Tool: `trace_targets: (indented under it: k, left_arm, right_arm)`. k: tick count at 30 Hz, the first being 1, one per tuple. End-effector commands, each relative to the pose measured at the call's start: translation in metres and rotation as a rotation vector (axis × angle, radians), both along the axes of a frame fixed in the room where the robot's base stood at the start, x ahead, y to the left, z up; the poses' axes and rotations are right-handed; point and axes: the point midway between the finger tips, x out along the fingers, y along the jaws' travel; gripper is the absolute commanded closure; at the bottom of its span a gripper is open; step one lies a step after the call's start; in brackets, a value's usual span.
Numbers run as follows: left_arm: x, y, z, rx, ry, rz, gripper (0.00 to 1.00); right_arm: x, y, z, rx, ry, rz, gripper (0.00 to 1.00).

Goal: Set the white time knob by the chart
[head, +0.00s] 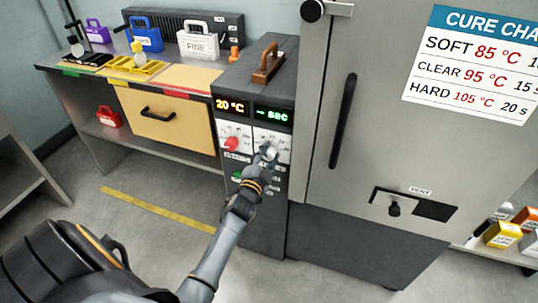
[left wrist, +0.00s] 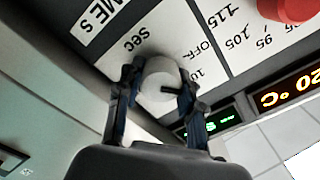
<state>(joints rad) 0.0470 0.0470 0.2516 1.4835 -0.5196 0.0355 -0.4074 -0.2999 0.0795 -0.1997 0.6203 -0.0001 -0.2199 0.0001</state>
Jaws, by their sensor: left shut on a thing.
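The white time knob (left wrist: 158,84) sits on the white dial panel of the grey control box. My left gripper (head: 266,154) is shut on it, with one finger on each side in the left wrist view (left wrist: 158,92). Most of the time scale is hidden; "Sec" and "10" show. The time display (head: 271,115) reads "– sec". The chart (head: 470,70) on the cabinet door reads SOFT 85 °C, CLEAR 95 °C 15 s, HARD 105 °C 20 s; its right edge is cut off.
The red knob (head: 232,144) is left of the white one, under the display (head: 231,106) reading 20 °C. A green button (head: 237,175) is lower down. A wooden-handled lid (head: 268,62) tops the box. The tall grey cabinet (head: 330,150) stands close on the right.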

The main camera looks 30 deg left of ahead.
Motion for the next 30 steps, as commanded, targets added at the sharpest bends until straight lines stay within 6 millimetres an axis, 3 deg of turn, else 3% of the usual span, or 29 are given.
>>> trace_targets:
  k: [8, 9, 12, 23, 30]
  left_arm:
    - [0.000, 0.000, -0.001, -0.001, 0.003, 0.000, 0.94]
    - [0.000, 0.000, -0.001, -0.001, 0.002, 0.000, 0.56]
    - [0.000, 0.000, -0.001, -0.001, 0.002, 0.000, 0.39]
    - [-0.003, -0.001, -0.001, -0.001, 0.001, -0.001, 0.39]
    - [-0.039, -0.009, -0.002, -0.002, 0.003, 0.000, 0.39]
  right_arm:
    - [0.000, 0.000, 0.000, 0.000, 0.000, 0.000, 0.39]
    - [0.000, 0.000, 0.000, 0.000, 0.000, 0.000, 0.39]
    - [0.000, 0.000, 0.000, 0.000, 0.000, 0.000, 0.39]
    - [0.001, -0.003, 0.000, -0.003, -0.001, 0.002, 0.39]
    - [0.000, -0.001, 0.000, -0.001, 0.000, 0.001, 0.39]
